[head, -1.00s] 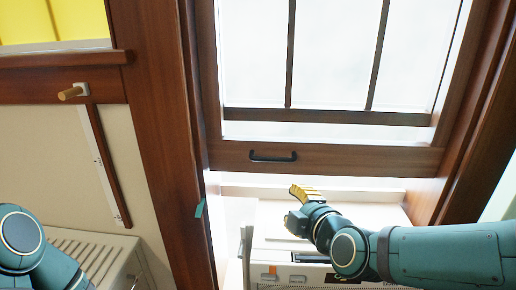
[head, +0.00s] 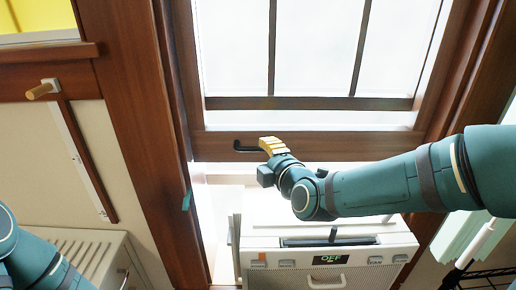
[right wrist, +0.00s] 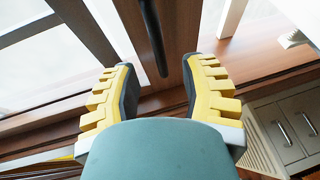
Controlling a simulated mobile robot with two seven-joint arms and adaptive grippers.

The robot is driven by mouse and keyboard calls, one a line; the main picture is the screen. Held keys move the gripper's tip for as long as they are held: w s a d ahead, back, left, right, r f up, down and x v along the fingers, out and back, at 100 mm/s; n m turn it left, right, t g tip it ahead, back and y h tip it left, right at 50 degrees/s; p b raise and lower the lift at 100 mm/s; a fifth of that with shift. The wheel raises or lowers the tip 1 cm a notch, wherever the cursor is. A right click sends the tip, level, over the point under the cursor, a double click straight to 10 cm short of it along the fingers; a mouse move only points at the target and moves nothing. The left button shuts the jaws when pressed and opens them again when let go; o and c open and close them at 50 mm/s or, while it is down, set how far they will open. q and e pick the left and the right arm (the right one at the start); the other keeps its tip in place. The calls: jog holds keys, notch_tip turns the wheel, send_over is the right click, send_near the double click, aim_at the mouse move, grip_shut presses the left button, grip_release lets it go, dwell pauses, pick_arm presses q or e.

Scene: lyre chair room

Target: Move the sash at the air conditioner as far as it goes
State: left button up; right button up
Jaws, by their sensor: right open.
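The wood-framed window sash (head: 350,146) stands above the white air conditioner (head: 370,262), with a bright gap between them. A black bar handle (head: 243,148) is on the sash's bottom rail; its right part is hidden behind my right gripper (head: 268,145). In the right wrist view, the open yellow-and-black fingers of the gripper (right wrist: 158,66) stand on either side of the handle (right wrist: 153,40), apart from it. The handle's end reaches about between the fingertips. The air conditioner's display reads OFF. My left arm shows at the lower left, its gripper out of frame.
A wooden peg (head: 42,90) and a slanted strip (head: 90,165) are on the left wall. A ribbed white unit (head: 80,255) stands below them. A black wire rack (head: 485,278) is at the lower right. Wooden window posts flank the sash.

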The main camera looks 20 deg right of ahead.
aim_at(259, 150)
jog(key=shift+x, duration=2.75)
grip_shut()
